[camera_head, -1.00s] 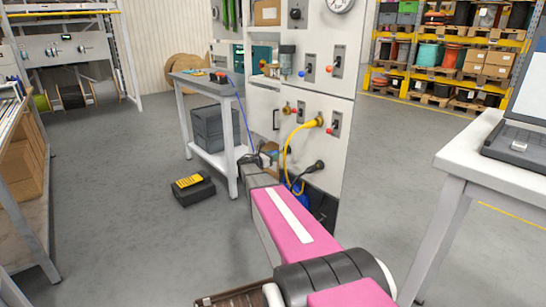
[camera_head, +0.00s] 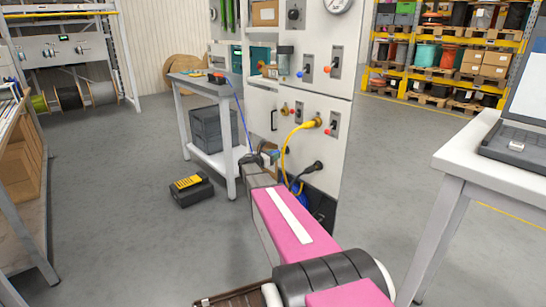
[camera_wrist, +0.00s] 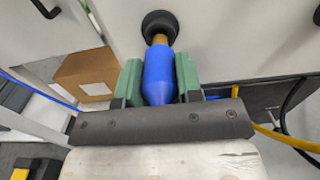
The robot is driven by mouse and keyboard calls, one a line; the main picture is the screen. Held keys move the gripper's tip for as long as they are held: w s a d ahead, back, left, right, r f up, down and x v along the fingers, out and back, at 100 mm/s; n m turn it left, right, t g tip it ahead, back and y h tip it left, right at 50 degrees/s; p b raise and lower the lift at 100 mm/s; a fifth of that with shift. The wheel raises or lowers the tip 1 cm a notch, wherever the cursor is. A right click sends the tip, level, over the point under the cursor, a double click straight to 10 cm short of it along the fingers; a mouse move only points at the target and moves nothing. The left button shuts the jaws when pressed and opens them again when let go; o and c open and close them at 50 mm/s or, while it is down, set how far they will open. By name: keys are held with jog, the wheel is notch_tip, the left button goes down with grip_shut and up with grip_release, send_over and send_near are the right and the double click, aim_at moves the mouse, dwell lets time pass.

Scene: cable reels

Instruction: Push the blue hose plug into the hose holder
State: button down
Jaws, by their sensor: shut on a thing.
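The blue hose plug (camera_wrist: 159,76) is held between the green fingers of my gripper (camera_wrist: 158,84) in the wrist view. Its brass tip (camera_wrist: 160,40) points up the picture into the round black hose holder (camera_wrist: 160,22) on the pale panel. The brass tip meets the holder and its end is hidden inside. A short length of brass still shows between the blue body and the holder. How deep the tip sits I cannot tell. In the head view my pink arm reaches to the lower panel, and the plug cannot be made out there.
A yellow hose (camera_head: 285,150) hangs from the panel (camera_head: 300,90) close to my arm. A black cable plug (camera_head: 316,167) sits right of my gripper. A cardboard box (camera_wrist: 92,72) is left of the plug. A white-topped table (camera_head: 470,150) stands at the right.

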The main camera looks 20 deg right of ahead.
jog(key=shift+x, duration=0.9)
dwell(0.3)
jog(key=c, duration=0.7)
grip_release()
jog(key=shift+a, duration=0.1)
jog(key=v, duration=1.1)
jog(key=s+a+f+m+g+y, duration=0.2)
jog(key=s+f+m+y, duration=0.25)
jog(key=s, duration=0.35)
jog(key=s+a+f+m+g+y, duration=0.1)
jog(key=s+f+m+g+y, duration=0.15)
jog(key=s+f+m, duration=0.45)
jog(key=s+a+f+m+g+y, duration=0.1)
jog(key=s+a+m+y, duration=0.9)
jog(key=s+a, duration=0.3)
jog(key=s, duration=0.3)
jog(key=shift+s+g, duration=0.15)
jog(key=shift+g, duration=0.2)
